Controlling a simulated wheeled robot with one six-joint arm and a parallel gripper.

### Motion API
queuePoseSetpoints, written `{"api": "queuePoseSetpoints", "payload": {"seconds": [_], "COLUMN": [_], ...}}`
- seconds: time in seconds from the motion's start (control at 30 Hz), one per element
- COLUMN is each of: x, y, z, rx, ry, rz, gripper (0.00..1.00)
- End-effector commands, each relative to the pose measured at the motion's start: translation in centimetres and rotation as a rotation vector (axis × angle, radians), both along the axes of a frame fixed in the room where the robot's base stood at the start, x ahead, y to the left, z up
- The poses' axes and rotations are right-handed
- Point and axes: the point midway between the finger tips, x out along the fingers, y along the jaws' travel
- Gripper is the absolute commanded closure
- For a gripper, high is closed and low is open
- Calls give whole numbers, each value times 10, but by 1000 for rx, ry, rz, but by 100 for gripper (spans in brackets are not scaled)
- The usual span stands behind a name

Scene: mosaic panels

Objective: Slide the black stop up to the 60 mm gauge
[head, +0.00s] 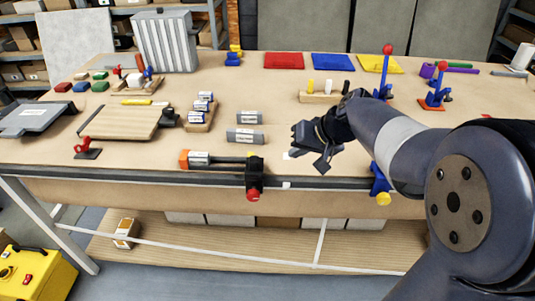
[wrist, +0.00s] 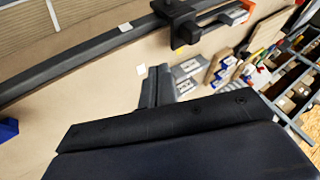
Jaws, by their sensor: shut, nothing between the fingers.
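The black stop (head: 254,178) with a red knob sits on the rail along the table's front edge; the wrist view shows it at the top (wrist: 178,14). Left of it in the head view, a grey labelled block (head: 200,159) lies against an orange end piece (head: 184,159). Dark bars run between this block and the stop. Two more grey labelled blocks (head: 247,117) (head: 245,135) lie behind. I cannot read which label says 60 mm. My gripper (head: 298,140) is shut and empty above the table, right of the stop; its fingers show in the wrist view (wrist: 155,80).
The front rail (head: 330,183) runs clear right of the stop to a blue piece (head: 380,182) with a yellow knob. A block holder (head: 320,97) stands behind my gripper. A wooden board (head: 125,122) and red clamp (head: 87,150) lie at left.

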Motion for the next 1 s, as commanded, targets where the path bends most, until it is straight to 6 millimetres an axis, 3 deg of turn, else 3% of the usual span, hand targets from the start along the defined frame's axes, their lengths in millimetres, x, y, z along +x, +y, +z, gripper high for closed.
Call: {"api": "queuePoseSetpoints", "payload": {"seconds": [0.33,0.6,1.0], "x": [27,28,28], "y": [33,66,72], "z": [-56,-54,-55], "rx": [-2,-1,-1], "ry": [6,3,1], "rz": [1,3,0], "gripper": [100,100,100]}}
